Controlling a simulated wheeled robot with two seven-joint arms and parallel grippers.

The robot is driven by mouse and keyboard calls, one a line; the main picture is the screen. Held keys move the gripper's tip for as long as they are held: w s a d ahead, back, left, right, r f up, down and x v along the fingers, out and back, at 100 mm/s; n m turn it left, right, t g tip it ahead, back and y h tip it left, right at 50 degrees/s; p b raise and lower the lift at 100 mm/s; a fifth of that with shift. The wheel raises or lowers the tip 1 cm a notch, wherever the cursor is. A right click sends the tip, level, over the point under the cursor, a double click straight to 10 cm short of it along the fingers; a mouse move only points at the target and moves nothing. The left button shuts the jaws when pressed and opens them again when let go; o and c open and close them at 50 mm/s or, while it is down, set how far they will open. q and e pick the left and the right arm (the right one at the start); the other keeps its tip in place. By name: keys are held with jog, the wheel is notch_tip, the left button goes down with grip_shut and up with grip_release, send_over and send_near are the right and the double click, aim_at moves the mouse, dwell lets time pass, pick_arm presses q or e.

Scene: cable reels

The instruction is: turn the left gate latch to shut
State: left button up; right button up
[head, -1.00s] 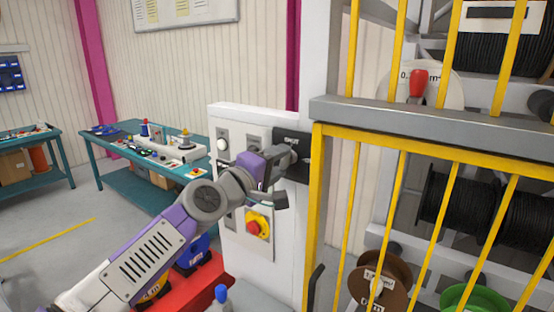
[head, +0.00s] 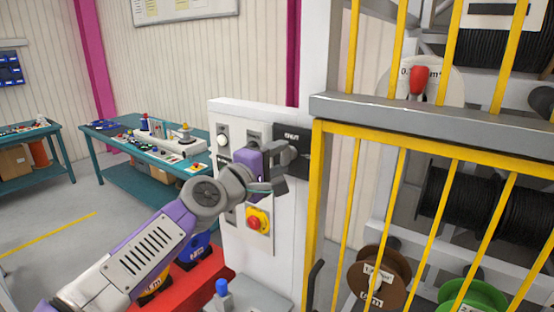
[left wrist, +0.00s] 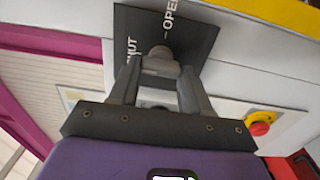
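The black latch plate (head: 291,157) sits on the white panel beside the yellow gate. In the left wrist view the plate (left wrist: 203,42) shows the words SHUT and OPEN. The grey left gate latch (left wrist: 162,66) stands out from it. My left gripper (head: 284,161) is at the plate. In the left wrist view its two fingers (left wrist: 160,78) lie on either side of the latch and appear closed on it. The fingers hide part of the latch, so its exact angle is hard to tell. My right gripper is in neither view.
A red emergency button on yellow (head: 257,220) is just below my left gripper, on the same white panel (head: 290,240). The yellow barred gate (head: 313,215) is close on the right, with cable reels behind it. A teal workbench (head: 125,165) stands at the back left.

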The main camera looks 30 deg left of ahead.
pick_arm(q)
jog(key=o, duration=0.4)
jog(key=s, duration=0.7)
jog(key=shift+s+a, duration=0.3)
